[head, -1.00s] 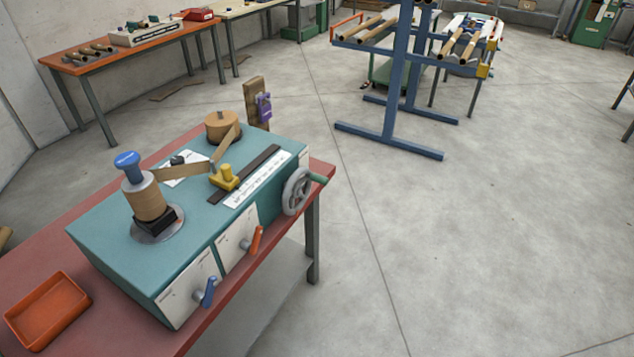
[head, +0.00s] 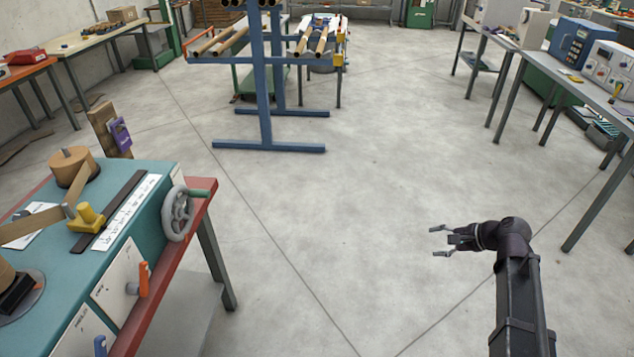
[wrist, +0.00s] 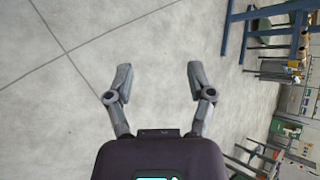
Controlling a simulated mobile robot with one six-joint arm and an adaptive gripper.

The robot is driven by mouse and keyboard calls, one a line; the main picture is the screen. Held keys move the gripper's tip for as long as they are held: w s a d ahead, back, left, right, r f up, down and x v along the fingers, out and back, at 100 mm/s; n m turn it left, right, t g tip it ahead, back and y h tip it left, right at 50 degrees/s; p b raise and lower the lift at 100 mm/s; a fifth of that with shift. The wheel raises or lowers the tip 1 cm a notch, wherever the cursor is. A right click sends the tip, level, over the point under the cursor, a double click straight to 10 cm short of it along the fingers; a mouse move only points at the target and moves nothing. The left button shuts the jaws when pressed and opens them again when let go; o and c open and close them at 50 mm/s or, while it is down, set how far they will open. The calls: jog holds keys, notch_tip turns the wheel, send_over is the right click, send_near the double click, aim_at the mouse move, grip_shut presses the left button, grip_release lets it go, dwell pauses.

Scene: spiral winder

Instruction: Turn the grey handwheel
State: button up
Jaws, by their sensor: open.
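The grey handwheel (head: 178,213) is mounted on the right end of the teal winder (head: 128,222), at the left of the head view. It has spokes and a green handle (head: 203,194) pointing right. My gripper (head: 436,242) is at the right of the head view, over open floor and well apart from the handwheel. Its jaws are open and empty, also in the wrist view (wrist: 158,80), where only floor lies between the fingers. The handwheel does not show in the wrist view.
The winder stands on a red-edged table (head: 205,215). An orange lever (head: 144,279) is on its front. A blue rack (head: 265,90) with tubes stands at the back. A grey bench (head: 590,90) with devices is at the right. The floor between is clear.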

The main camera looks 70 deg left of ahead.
jog(key=s+a+g+b, duration=0.2)
jog(key=s+a+g, duration=0.1)
jog(key=s+a, duration=0.75)
jog(key=m+g+b, duration=0.2)
jog(key=g+b, duration=0.4)
jog(key=g, duration=0.2)
send_near(191, 192)
jog(key=v, duration=0.4)
jog(key=shift+w+f, duration=0.3)
jog(key=shift+w, duration=0.15)
jog(key=shift+s, duration=0.15)
jog(key=x, duration=1.3)
jog(key=shift+s+a+f, duration=0.1)
jog(key=shift+s+a, duration=0.05)
jog(key=shift+a, duration=0.15)
grip_shut()
